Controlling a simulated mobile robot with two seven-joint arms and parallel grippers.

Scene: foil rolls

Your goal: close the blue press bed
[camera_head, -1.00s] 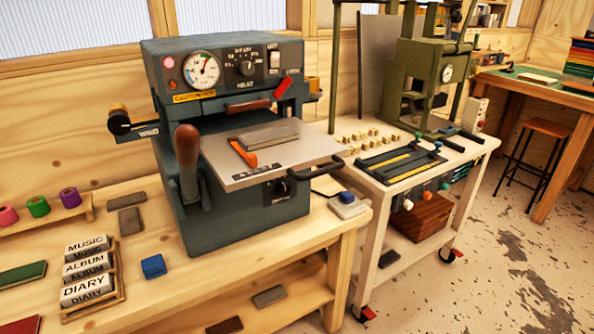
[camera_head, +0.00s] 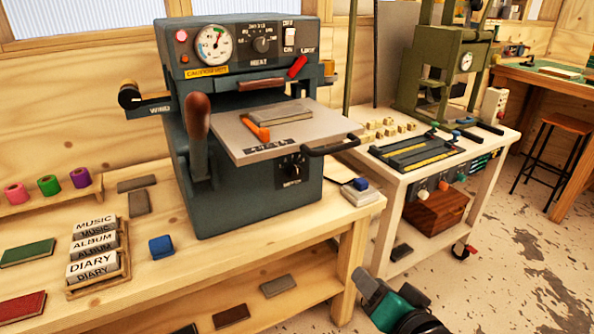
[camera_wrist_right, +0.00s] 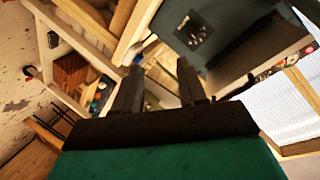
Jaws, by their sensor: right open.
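The blue-grey press (camera_head: 240,130) stands on the wooden bench in the head view. Its grey bed (camera_head: 290,142) sticks out toward the front right, with a dark handle (camera_head: 333,146) at its right front edge. A grey block (camera_head: 281,118) and an orange piece (camera_head: 256,129) lie on the bed. My right gripper (camera_head: 362,285) is low at the front, below and apart from the bed. In the right wrist view, its two dark fingers (camera_wrist_right: 157,85) are spread with nothing between them, and the press (camera_wrist_right: 240,30) shows beyond. My left gripper is not in view.
A lever with a brown knob (camera_head: 197,116) stands at the press's left front. A blue block (camera_head: 161,246) and a rack of title blocks (camera_head: 100,275) lie on the bench. A white cart (camera_head: 408,180) with a green press stands right. Floor at the front right is clear.

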